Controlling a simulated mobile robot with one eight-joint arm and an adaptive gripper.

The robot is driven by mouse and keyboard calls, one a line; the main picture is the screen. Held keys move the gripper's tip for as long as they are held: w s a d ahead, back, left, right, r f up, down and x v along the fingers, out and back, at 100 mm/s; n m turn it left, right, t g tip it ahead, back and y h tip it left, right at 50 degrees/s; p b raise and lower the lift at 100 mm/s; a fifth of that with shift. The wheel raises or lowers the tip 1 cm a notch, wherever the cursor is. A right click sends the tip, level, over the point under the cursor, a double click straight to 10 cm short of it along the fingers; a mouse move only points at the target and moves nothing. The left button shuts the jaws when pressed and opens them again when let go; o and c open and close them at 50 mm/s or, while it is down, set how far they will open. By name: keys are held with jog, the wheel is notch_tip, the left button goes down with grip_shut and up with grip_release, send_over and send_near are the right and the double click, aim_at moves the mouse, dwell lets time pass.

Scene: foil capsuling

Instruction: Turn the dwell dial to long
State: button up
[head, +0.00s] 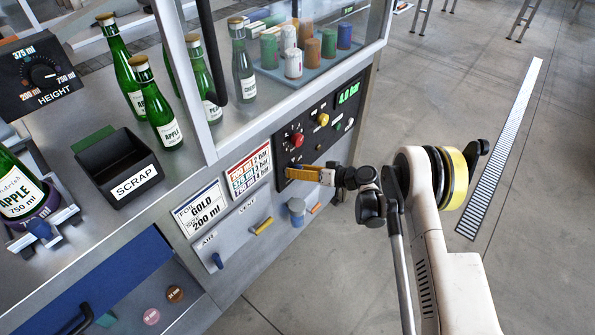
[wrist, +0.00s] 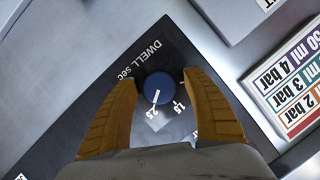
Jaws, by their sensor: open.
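The dwell dial (wrist: 157,88) is a round blue knob with a white pointer, on a dark panel marked "DWELL sec". Its pointer aims down in the wrist view, toward the "2.5" mark (wrist: 152,113); a "1.5" mark (wrist: 179,106) sits to the right. My gripper (wrist: 159,80) is open, with one orange finger on each side of the dial. A gap shows at the left finger; the right finger is very close, and I cannot tell whether it touches. In the head view my gripper (head: 290,172) is at the control panel and hides the dial.
The panel (head: 287,131) also carries a red knob (head: 297,140), a yellow knob (head: 323,119) and a green "4.0 bar" display (head: 348,92). A pressure chart (head: 249,172) is left of my gripper. Open floor lies right.

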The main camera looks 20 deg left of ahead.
jog(key=shift+d, duration=0.15)
jog(key=v, duration=1.1)
jog(key=shift+s+d+r, duration=0.15)
jog(key=shift+d, duration=0.15)
